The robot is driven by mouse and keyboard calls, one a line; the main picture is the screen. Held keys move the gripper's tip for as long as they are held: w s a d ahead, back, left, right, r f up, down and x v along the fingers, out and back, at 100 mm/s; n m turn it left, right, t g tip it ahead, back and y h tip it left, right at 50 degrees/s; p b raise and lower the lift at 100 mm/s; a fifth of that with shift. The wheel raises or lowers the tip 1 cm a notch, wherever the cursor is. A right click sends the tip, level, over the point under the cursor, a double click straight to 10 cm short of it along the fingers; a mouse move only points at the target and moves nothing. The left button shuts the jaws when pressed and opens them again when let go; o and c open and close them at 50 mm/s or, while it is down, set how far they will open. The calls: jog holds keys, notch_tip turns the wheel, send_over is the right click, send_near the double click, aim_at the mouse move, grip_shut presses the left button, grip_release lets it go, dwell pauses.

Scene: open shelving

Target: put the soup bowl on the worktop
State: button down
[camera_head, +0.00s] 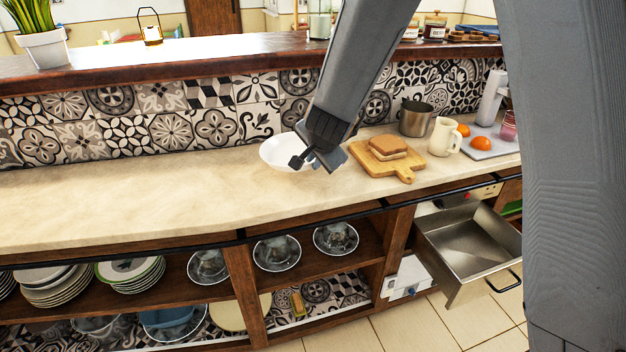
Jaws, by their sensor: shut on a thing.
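A white soup bowl (276,154) is at the back of the cream worktop (160,200), in front of the patterned tile wall. My gripper (308,163) is at the bowl's right side, shut on its rim. The gripper covers the right part of the bowl. The bowl looks about upright. I cannot tell whether its base touches the worktop.
A cutting board (405,172) with bread, a metal pot (415,118), a cream jug (444,137) and a tray (485,146) with orange items stand to the right. An open drawer (468,245) juts out below. The worktop's left side is clear.

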jog(key=shift+f+b, duration=0.75)
jog(key=shift+f, duration=1.55)
jog(key=c, duration=1.8)
grip_release()
jog(key=p+v, duration=0.3)
jog(key=v, duration=0.9)
jog(key=s+d+f+n+g, duration=0.1)
jog(key=s+d+n+g, duration=0.1)
jog(key=s+d, duration=0.3)
jog(key=s+d+f+n+g, duration=0.2)
jog(key=s+d+n, duration=0.2)
jog(key=s, duration=0.4)
jog(key=s+d+f+n+g+h, duration=0.1)
jog(key=s+d+n+g, duration=0.2)
jog(key=s+d, duration=0.4)
jog(key=shift+s+f+n, duration=0.25)
jog(key=shift+f+n, duration=0.15)
jog(key=shift+n, duration=0.2)
